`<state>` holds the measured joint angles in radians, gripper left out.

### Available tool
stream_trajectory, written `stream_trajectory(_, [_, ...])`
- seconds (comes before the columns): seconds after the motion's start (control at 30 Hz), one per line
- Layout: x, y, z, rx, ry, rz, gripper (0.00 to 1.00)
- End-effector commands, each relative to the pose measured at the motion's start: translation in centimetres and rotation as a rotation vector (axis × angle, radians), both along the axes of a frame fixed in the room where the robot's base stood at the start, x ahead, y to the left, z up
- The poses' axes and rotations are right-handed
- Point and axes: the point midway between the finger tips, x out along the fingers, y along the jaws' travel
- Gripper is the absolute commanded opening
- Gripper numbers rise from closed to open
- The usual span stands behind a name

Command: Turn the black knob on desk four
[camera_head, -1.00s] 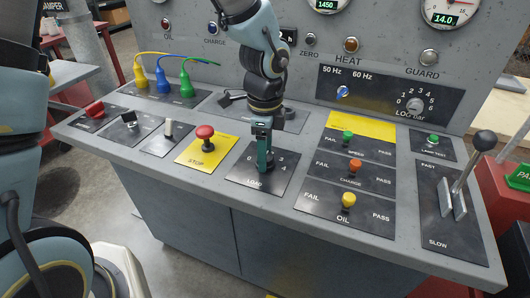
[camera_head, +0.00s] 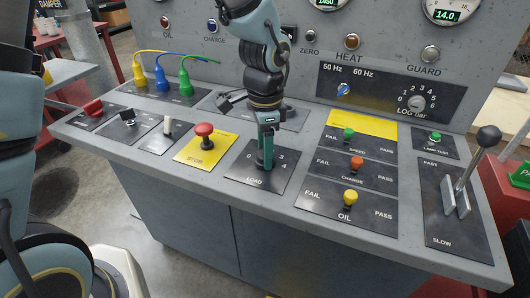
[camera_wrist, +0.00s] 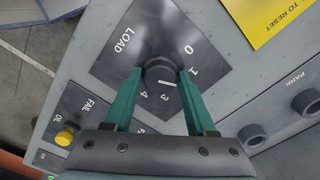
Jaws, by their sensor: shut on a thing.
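The black knob in the wrist view (camera_wrist: 160,72) sits on the dark LOAD plate (camera_head: 249,179), with numbers 0, 1, 3 and 4 readable around it. A white pointer line on the knob lies between the 1 and the 3. My gripper (camera_wrist: 157,80) has its two green fingers on either side of the knob, shut on it. In the head view my gripper (camera_head: 266,160) reaches straight down onto the LOAD plate and hides most of the knob.
A red STOP button (camera_head: 204,131) stands just left of the LOAD plate. Green (camera_head: 348,134), orange (camera_head: 357,163) and yellow (camera_head: 350,197) knobs stand to the right. A lever with a black ball (camera_head: 488,138) rises at the far right. The upright panel with gauges stands behind.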

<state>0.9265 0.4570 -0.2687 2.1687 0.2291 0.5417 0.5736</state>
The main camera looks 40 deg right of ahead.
Motion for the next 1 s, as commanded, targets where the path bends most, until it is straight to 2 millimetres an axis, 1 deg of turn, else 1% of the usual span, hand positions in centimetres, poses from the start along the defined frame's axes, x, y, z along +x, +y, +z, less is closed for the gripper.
stream_trajectory(0.6, [-0.03,0.06,-0.14,0.002,-0.001,0.58,0.01])
stream_trajectory(0.8, [-0.02,0.05,-0.1,0.002,-0.001,0.74,0.01])
stream_trajectory(1.0, [0.0,0.05,-0.06,0.001,0.0,0.857,0.01])
